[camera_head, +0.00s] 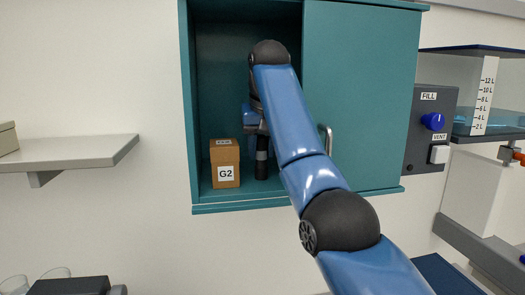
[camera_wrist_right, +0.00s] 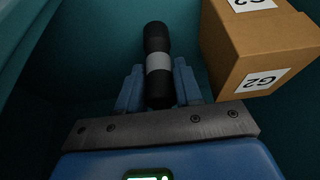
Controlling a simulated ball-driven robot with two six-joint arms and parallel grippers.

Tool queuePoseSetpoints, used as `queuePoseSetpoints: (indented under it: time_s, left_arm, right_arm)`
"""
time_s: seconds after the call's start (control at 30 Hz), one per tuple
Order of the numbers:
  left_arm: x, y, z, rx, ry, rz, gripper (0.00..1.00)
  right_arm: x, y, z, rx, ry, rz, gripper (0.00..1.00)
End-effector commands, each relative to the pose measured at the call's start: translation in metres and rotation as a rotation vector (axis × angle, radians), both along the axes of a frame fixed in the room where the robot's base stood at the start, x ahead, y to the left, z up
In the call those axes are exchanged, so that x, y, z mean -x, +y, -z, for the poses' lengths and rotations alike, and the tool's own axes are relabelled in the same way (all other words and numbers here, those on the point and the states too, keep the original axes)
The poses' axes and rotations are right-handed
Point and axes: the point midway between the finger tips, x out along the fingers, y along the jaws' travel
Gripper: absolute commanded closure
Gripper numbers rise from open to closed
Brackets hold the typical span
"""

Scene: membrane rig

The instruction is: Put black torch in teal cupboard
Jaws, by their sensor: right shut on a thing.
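The teal cupboard (camera_head: 360,100) hangs on the wall with its left part open and a teal panel with a handle covering the right part. My right arm reaches into the open part. My right gripper (camera_wrist_right: 160,85) is shut on the black torch (camera_wrist_right: 156,40), which has a pale grey band. In the head view the torch (camera_head: 262,165) stands upright inside, its lower end at or close to the cupboard floor; I cannot tell whether it touches. My right gripper (camera_head: 258,128) is partly hidden by my arm there. My left gripper is not in view.
A brown box marked G2 (camera_head: 225,163) stands just left of the torch in the cupboard; it also shows in the wrist view (camera_wrist_right: 262,50). A grey shelf (camera_head: 75,153) is at left. A control panel (camera_head: 430,130) with a blue knob is at right.

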Motion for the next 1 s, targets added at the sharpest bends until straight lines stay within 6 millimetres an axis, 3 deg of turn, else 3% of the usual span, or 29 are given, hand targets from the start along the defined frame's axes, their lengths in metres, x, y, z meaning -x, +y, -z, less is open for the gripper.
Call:
queuePoseSetpoints:
  time_s: [0.3, 0.33, 0.5, 0.77, 1.0]
  left_arm:
    - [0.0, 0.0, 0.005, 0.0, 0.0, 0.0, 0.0]
    - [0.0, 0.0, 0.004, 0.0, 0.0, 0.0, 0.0]
    - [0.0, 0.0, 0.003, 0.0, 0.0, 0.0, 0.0]
    - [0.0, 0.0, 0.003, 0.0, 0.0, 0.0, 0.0]
    - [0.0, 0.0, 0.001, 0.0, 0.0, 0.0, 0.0]
  right_arm:
    - [0.0, 0.0, 0.006, 0.0, 0.001, 0.0, 0.99]
    - [0.0, 0.0, 0.005, 0.0, 0.001, 0.0, 0.62]
    - [0.0, 0.0, 0.004, 0.0, 0.002, 0.0, 0.4]
    - [0.0, 0.0, 0.004, 0.001, 0.002, -0.001, 0.4]
    - [0.003, 0.0, -0.009, 0.0, 0.0, 0.0, 0.4]
